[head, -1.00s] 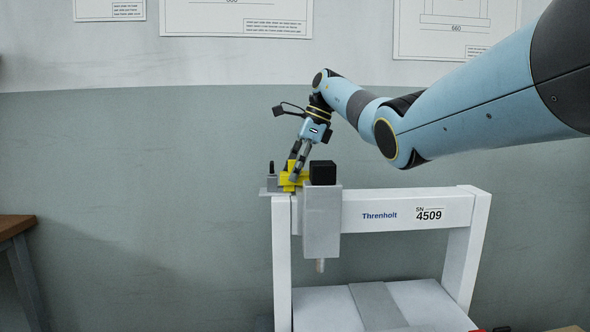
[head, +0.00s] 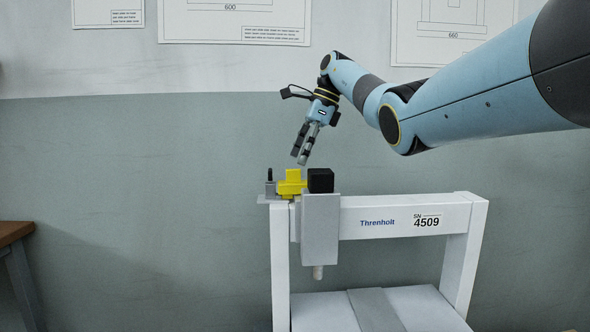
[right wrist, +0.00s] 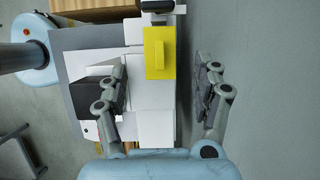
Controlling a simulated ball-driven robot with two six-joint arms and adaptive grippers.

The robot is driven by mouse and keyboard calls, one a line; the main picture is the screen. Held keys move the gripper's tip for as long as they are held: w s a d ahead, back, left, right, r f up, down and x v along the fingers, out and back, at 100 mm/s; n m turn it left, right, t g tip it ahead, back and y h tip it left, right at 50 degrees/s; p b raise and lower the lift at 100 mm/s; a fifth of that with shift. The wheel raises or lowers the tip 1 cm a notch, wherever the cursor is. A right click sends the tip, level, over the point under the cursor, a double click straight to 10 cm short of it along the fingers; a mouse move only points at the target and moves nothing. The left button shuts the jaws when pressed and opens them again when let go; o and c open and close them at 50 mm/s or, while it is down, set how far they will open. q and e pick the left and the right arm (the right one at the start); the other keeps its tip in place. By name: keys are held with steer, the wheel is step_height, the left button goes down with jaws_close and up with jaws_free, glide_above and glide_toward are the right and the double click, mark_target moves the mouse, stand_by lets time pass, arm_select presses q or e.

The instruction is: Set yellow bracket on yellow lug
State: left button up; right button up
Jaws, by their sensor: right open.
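The yellow bracket (head: 291,184) sits at the top left end of the white gantry, between a small grey block with a dark pin and the black-topped screwdriver unit. It also shows in the right wrist view (right wrist: 160,53), seen from above as a yellow plate with a raised bar. I cannot make out a separate yellow lug; the bracket may hide it. My right gripper (head: 301,160) is open and empty above the bracket, apart from it. In the right wrist view its two fingers (right wrist: 162,92) stand wide apart. My left gripper is in neither view.
The white gantry (head: 380,217) marked Threnholt 4509 stands over a pale base. The grey screwdriver unit (head: 320,230) with a black cap (head: 320,180) is close right of the bracket. A wooden table (head: 14,233) is at far left.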

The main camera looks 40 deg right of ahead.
steer(key=v, duration=0.6)
steer(key=shift+p, duration=0.45)
